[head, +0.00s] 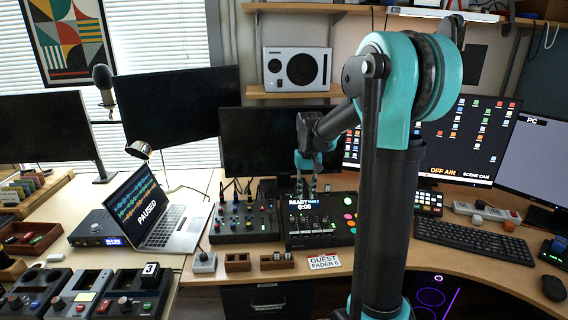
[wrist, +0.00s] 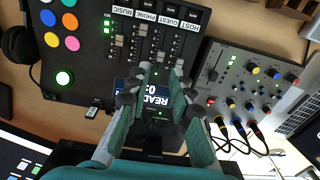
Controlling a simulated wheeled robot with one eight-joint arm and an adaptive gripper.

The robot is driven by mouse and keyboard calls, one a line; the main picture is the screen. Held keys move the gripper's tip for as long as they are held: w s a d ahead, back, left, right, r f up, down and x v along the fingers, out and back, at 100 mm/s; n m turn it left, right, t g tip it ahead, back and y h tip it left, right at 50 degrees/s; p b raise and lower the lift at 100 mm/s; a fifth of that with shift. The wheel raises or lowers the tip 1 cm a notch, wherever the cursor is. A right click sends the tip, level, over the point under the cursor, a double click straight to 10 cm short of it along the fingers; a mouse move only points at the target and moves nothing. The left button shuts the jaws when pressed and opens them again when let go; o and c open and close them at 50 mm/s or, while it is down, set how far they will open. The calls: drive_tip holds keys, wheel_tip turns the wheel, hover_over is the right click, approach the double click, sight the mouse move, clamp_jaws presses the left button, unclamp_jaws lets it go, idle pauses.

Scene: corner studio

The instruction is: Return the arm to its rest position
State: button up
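My arm, teal and dark grey, rises in front of the desk in the head view. It reaches left, with my gripper (head: 313,186) hanging down over the black fader mixer (head: 345,234). In the wrist view my gripper (wrist: 160,78) has its fingers apart and nothing between them. The mixer's fader panel (wrist: 193,52) and its lit READY screen lie below the fingers. The head view shows that screen (head: 304,202) just under the gripper. Whether the fingertips touch the mixer cannot be told.
A second mixer with knobs and cables (head: 243,219) stands left of the fader mixer, beside a laptop (head: 152,212). Monitors (head: 263,143) stand close behind the gripper. A keyboard (head: 473,237) lies right of my arm; a shelf with a speaker (head: 296,69) is above.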

drive_tip(key=s+d+f+t, duration=0.1)
drive_tip(key=s+f, duration=0.4)
drive_tip(key=s, duration=0.7)
drive_tip(key=s+d+f+t, duration=0.2)
drive_tip(key=s+f, duration=0.3)
drive_tip(key=s, duration=0.7)
drive_tip(key=shift+s+d+f+t, duration=0.2)
drive_tip(key=shift+s+d+t, duration=0.1)
drive_tip(key=shift+t, duration=0.2)
drive_tip(key=shift+w, duration=0.1)
